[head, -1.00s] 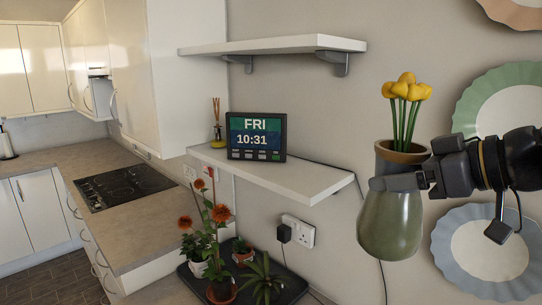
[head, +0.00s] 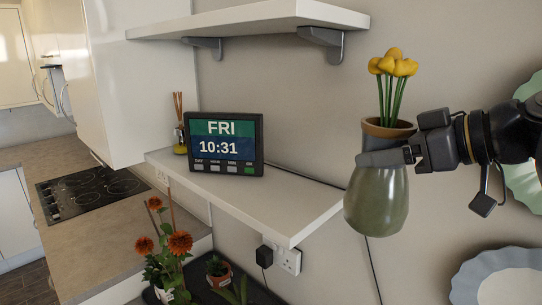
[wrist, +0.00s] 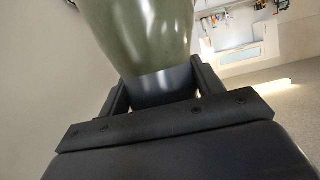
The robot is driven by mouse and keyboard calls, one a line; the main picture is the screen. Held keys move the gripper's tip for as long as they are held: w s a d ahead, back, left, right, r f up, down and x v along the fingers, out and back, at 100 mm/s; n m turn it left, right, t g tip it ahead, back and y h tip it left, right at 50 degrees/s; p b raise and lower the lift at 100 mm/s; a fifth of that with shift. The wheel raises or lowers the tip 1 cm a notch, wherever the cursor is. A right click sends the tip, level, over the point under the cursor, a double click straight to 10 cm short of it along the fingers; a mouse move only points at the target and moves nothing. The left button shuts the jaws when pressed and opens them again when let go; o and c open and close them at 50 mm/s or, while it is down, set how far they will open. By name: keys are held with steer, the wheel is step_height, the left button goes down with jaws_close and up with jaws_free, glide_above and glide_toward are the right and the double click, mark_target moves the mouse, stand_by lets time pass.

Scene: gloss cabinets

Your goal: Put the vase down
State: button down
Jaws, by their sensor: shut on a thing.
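A green-grey vase (head: 376,203) with a brown rim and several yellow flowers hangs upright in the air at the right in the head view. My gripper (head: 402,153) is shut on its neck from the right. The vase is just right of the lower white shelf's (head: 262,203) end, partly in front of it, and I see no surface directly under it. In the wrist view the vase's body (wrist: 145,30) fills the top middle, with its neck between the two fingers (wrist: 158,98). The neck's far side is hidden.
A digital clock (head: 224,144) and a reed diffuser (head: 180,137) stand at the lower shelf's left part; its right part is clear. An upper shelf (head: 250,20) hangs above. Potted plants (head: 166,250) stand below. Wall plates (head: 497,277) hang at right. A cable runs along the wall.

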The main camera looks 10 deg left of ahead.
steer(key=a+r+p+x, duration=0.1)
steer(key=r+p+x, duration=0.2)
steer(key=x, duration=1.4)
steer(key=shift+w, duration=0.35)
steer(key=shift+c, duration=1.6)
jaws_free()
steer(key=shift+f, duration=0.25)
steer(key=b+v, duration=0.1)
steer(key=v, duration=1.1)
steer(key=shift+r, duration=0.25)
steer(key=shift+a, duration=0.15)
